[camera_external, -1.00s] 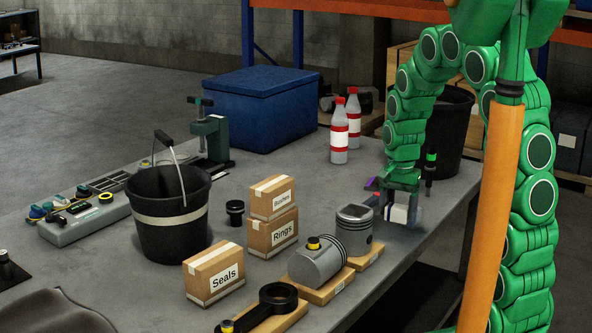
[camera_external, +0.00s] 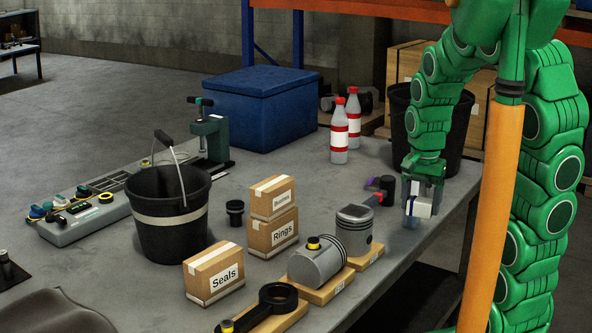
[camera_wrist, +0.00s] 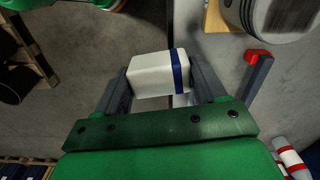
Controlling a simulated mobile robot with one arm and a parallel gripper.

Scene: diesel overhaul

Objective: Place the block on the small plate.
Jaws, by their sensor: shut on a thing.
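The block (camera_wrist: 155,75) is white with a blue stripe in the wrist view. It sits between the two fingers of my gripper (camera_wrist: 160,88), which is shut on it. In the external view my gripper (camera_external: 422,203) points down near the right edge of the workbench, with the white block (camera_external: 422,208) partly hidden by the fingers. I cannot tell how far above the bench the block is. I cannot clearly pick out the small plate in either view.
Two red-capped bottles (camera_external: 339,135), a blue box (camera_external: 262,105), cartons (camera_external: 213,273) and a bucket (camera_external: 168,210) stand further left.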

